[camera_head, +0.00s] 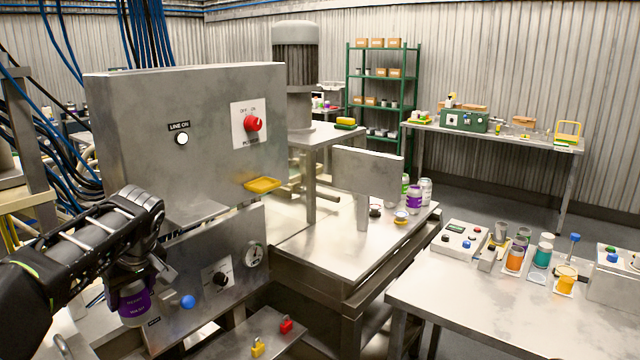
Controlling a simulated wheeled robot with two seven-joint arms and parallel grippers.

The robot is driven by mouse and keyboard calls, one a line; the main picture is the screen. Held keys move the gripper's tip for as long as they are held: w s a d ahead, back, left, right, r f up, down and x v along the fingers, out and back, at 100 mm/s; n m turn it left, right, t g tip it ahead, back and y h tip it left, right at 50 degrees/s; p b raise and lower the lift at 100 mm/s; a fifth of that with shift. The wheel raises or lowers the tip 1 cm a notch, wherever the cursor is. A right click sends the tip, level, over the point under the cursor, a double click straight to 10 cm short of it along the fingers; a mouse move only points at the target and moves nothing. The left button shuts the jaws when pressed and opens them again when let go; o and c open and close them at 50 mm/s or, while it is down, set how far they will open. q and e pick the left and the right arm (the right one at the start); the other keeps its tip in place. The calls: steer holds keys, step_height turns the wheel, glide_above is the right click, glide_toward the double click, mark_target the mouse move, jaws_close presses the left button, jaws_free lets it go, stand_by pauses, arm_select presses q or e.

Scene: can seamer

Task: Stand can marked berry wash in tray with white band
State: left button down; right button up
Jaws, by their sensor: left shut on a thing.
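My left gripper (136,278) reaches in from the left and is shut on a purple can (134,304) with small white lettering. It holds the can roughly upright at the lower left, in front of the grey machine. The lettering is too small to read surely, and the gripper hides the can's top. I cannot make out a tray with a white band. My right gripper is not in view.
The grey machine cabinet (185,110) stands close behind the gripper, with a blue knob (187,301) just right of the can. Red and yellow padlocks (286,326) lie on a low shelf. Several cans, one purple (414,197), stand on the middle bench. The right table's front (500,320) is clear.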

arm_select(q)
steer(key=s+d+f+m+t+h+b, duration=0.1)
steer(key=d+f+m, duration=0.4)
steer(key=d+f, duration=0.5)
steer(key=s+d+f+m+t+h+b, duration=0.1)
steer(key=s+d+f+m+h+b, duration=0.3)
steer(key=d+f, duration=0.6)
step_height(320, 180, down, 5)
steer(key=shift+s+d+r+m+t, duration=0.15)
steer(key=shift+s+d+m+t, duration=0.2)
steer(key=shift+m, duration=0.65)
